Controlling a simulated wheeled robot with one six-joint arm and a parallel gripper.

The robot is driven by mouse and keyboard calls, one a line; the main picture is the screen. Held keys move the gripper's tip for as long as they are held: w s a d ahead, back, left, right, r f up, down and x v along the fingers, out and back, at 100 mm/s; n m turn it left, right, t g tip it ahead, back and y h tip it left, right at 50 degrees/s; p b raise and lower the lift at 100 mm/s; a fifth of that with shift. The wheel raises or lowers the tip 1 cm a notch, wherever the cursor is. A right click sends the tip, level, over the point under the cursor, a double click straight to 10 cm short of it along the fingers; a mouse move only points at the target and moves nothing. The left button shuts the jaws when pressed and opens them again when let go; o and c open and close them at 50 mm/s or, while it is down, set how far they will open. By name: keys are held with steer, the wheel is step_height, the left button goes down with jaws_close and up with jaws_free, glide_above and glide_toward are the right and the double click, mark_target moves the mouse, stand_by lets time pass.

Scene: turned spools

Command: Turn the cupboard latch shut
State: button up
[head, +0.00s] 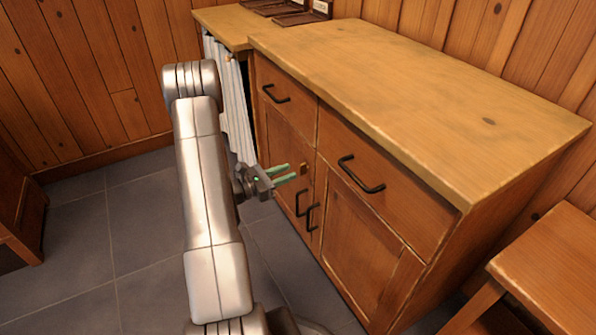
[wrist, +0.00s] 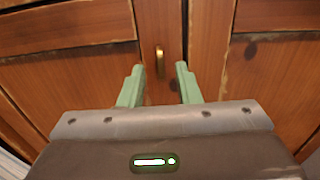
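The cupboard (head: 365,262) has two doors below two drawers, and both doors look closed. Its latch (wrist: 159,60) is a small brass piece standing upright on the wooden strip between the doors in the wrist view. In the head view the latch (head: 304,169) is a small brownish spot just beyond my fingertips. My gripper (head: 289,173) has two green fingers, spread apart with nothing between them. It faces the cupboard front, and in the wrist view the latch appears between and slightly above the fingertips. Contact with the latch does not show.
Black door handles (head: 307,212) stick out just below my gripper. Drawer handles (head: 361,175) stick out above and to the right. The worktop (head: 430,100) overhangs the cupboard. A wooden stool (head: 550,265) stands at the right. The tiled floor (head: 150,245) at the left is clear.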

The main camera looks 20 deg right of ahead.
steer(key=shift+w+d+b, duration=0.2)
steer(key=shift+d+b, duration=0.2)
steer(key=shift+d, duration=1.95)
jaws_close()
